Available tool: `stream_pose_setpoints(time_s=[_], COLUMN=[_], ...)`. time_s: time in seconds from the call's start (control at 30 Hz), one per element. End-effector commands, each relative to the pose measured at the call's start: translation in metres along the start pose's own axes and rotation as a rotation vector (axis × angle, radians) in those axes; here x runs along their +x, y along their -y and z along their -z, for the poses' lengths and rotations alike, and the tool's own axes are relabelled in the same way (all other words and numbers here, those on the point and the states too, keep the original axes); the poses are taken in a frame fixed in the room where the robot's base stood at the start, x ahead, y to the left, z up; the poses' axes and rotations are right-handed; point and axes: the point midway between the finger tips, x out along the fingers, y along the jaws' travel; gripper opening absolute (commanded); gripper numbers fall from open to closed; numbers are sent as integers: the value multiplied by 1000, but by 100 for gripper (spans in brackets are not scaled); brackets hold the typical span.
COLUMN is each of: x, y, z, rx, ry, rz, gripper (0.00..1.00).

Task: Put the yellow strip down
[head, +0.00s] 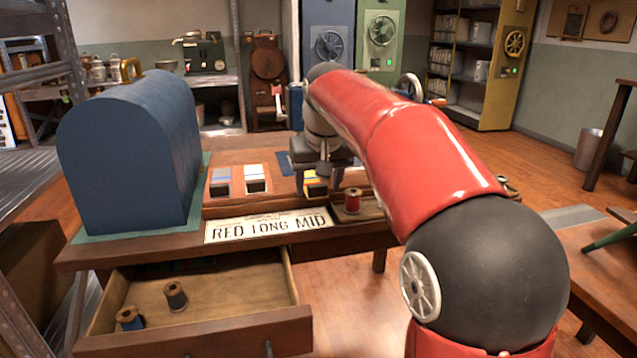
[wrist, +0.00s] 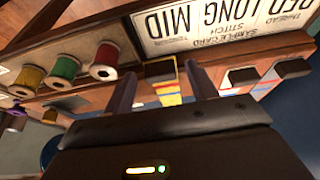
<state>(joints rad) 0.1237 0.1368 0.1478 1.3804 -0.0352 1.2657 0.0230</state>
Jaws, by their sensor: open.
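The yellow strip (head: 316,184) has a dark block at one end and lies on the sloped wooden board (head: 228,207) of the table. In the wrist view the yellow strip (wrist: 168,92) sits between my fingers, with a gap visible at the sides. My gripper (head: 318,174) is open, pointing down over the strip; its two fingers show on either side in the wrist view (wrist: 163,88). Whether either finger touches the strip is unclear. My gripper partly hides the strip in the head view.
Two other strips, grey-blue (head: 221,182) and white (head: 256,178), lie to the left. A sample card (head: 268,226) reads RED LONG MID. A red spool (head: 352,200) stands at right, with more spools beside it. A blue domed box (head: 130,150) stands left; an open drawer (head: 230,290) holds two spools.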

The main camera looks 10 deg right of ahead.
Motion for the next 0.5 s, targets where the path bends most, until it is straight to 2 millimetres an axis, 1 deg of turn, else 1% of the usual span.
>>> stream_pose_setpoints(time_s=[0.17, 0.3, 0.4, 0.5], x=[-34, -66, -86, -101], y=[0, 0, 0, 0], z=[1, 2, 1, 1], rx=[0, 0, 0, 0], ry=[-5, -6, -4, -4], rz=[0, 0, 0, 0], gripper=[57, 57, 57, 57])
